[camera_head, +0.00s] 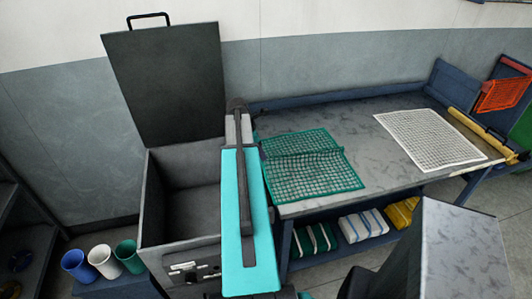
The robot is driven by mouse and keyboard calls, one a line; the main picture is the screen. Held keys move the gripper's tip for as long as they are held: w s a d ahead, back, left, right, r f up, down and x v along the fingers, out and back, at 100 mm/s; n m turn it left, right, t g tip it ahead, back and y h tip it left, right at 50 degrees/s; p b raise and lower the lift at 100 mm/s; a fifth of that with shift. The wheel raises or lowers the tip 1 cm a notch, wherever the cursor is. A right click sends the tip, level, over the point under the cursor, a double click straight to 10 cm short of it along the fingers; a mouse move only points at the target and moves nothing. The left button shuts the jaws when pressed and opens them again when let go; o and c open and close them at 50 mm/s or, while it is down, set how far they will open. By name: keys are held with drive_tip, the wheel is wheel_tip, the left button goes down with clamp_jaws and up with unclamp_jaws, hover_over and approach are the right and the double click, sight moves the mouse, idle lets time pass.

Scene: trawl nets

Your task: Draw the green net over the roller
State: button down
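The green net (312,180) lies on the grey worktable (385,170), left of its middle. A raised fold or ridge runs across the net. The yellow roller (470,130) lies along the table's right end, well apart from the green net. My cyan and dark arm reaches up the picture just left of the net. A small dark part, probably of my gripper (261,147), shows from behind the arm at the net's left edge. The arm hides most of it, so I cannot see its fingers or whether it touches the net.
A white net (428,137) lies between the green net and the roller. An orange net (503,93) hangs beyond the roller. An open grey box (180,245) with its lid raised stands left of my arm. Three cups (103,262) stand lower left. Folded cloths (362,225) lie under the table.

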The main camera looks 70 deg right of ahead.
idle(0.3)
drive_tip(key=w+a+p, duration=0.1)
drive_tip(key=w+a, duration=0.3)
drive_tip(key=w, duration=0.2)
drive_tip(key=shift+a, duration=0.25)
idle(0.5)
drive_tip(key=w+a+p, duration=0.1)
drive_tip(key=w+a, duration=0.3)
drive_tip(key=w, duration=0.2)
drive_tip(key=shift+a+p, duration=0.2)
drive_tip(key=shift+p, duration=0.1)
drive_tip(key=shift+s, duration=0.1)
wheel_tip(320, 180, down, 9)
drive_tip(key=b, duration=0.3)
drive_tip(key=shift+b, duration=0.4)
idle(0.7)
